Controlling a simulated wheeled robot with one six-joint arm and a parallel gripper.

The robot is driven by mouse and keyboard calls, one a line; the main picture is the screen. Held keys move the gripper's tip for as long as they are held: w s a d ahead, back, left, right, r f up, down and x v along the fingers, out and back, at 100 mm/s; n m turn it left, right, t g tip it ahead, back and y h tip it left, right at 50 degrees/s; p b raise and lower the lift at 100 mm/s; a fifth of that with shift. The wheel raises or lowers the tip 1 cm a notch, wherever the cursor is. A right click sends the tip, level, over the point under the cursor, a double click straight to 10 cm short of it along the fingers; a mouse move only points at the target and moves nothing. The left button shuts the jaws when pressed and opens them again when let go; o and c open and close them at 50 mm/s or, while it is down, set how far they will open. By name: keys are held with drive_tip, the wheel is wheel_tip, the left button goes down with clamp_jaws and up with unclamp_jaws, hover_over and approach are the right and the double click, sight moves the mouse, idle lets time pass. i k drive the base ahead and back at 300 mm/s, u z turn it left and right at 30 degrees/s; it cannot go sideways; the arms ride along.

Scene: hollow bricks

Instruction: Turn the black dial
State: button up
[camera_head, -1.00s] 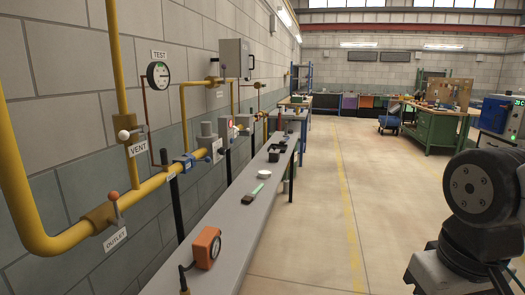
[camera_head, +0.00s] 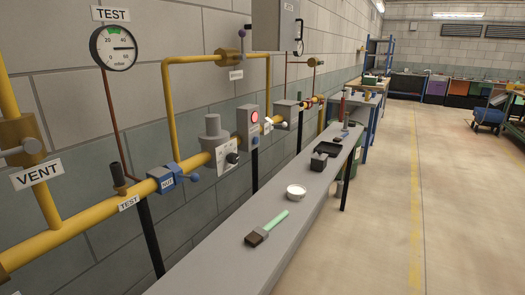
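The black dial (camera_head: 232,158) is a small round knob on the white plate of a grey regulator (camera_head: 213,142). The regulator sits on the yellow pipe along the left wall, near the middle of the picture. The plate carries markings too small to read. The dial faces out over the bench, and its exact setting cannot be made out. My gripper is not in view.
A narrow grey bench (camera_head: 215,263) runs below the pipe. It holds a green-handled brush (camera_head: 266,229), a white roll (camera_head: 296,191) and a black tray (camera_head: 327,149). A grey box with a red light (camera_head: 254,117) stands beyond the regulator. Open floor (camera_head: 385,215) lies right.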

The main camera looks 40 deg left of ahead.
sight(232, 159)
drive_tip(key=u, duration=0.5)
drive_tip(key=i, duration=1.45)
drive_tip(key=u, duration=0.7)
